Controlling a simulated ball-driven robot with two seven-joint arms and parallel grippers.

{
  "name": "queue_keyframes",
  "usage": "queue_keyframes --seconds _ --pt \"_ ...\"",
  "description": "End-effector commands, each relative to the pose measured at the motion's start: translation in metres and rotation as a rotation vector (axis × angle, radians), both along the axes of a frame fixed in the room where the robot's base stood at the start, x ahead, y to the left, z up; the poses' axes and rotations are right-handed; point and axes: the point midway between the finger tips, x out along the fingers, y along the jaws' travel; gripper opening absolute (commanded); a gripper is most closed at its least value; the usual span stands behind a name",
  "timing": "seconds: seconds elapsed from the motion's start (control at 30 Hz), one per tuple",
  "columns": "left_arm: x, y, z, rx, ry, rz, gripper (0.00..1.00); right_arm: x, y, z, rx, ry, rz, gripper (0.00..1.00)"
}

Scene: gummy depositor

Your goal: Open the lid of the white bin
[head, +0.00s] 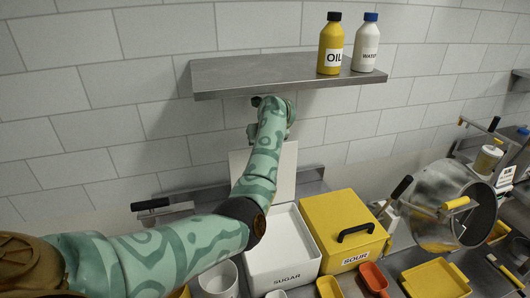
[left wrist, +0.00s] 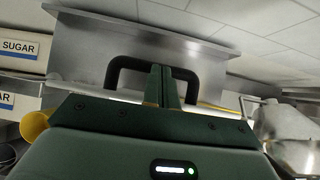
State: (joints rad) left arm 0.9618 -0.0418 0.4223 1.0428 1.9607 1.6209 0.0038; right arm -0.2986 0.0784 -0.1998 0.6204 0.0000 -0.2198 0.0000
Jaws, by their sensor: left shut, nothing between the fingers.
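The white bin (head: 283,262), labelled SUGAR, stands on the counter in the head view. Its white lid (head: 286,168) is raised and stands upright behind the open bin, partly covered by my left arm. My left gripper (head: 271,101) is above the lid, just under the shelf, with its fingertips hard to make out. In the left wrist view the shut fingers (left wrist: 165,85) overlap the middle of a black handle (left wrist: 124,65); I cannot tell whether they touch it. My right gripper is not in view.
A steel shelf (head: 240,78) with a yellow oil bottle (head: 330,45) and a white water bottle (head: 366,47) is close above the gripper. A closed yellow SOUR bin (head: 327,213) stands right of the white bin. A tilted metal pot (head: 425,190) stands farther right.

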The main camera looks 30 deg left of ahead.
Motion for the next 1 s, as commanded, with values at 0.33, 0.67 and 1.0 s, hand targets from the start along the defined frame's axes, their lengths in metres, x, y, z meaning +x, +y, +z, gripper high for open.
queue_keyframes --seconds 0.33,0.67,1.0 --pt "0.005 0.006 0.0 0.003 -0.004 0.001 0.0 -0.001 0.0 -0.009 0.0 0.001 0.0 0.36" --pt "0.005 0.006 0.001 0.004 -0.004 0.001 0.0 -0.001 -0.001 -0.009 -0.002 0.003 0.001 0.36" --pt "-0.012 -0.018 0.024 0.003 -0.006 -0.002 0.0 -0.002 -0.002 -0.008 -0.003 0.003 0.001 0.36"
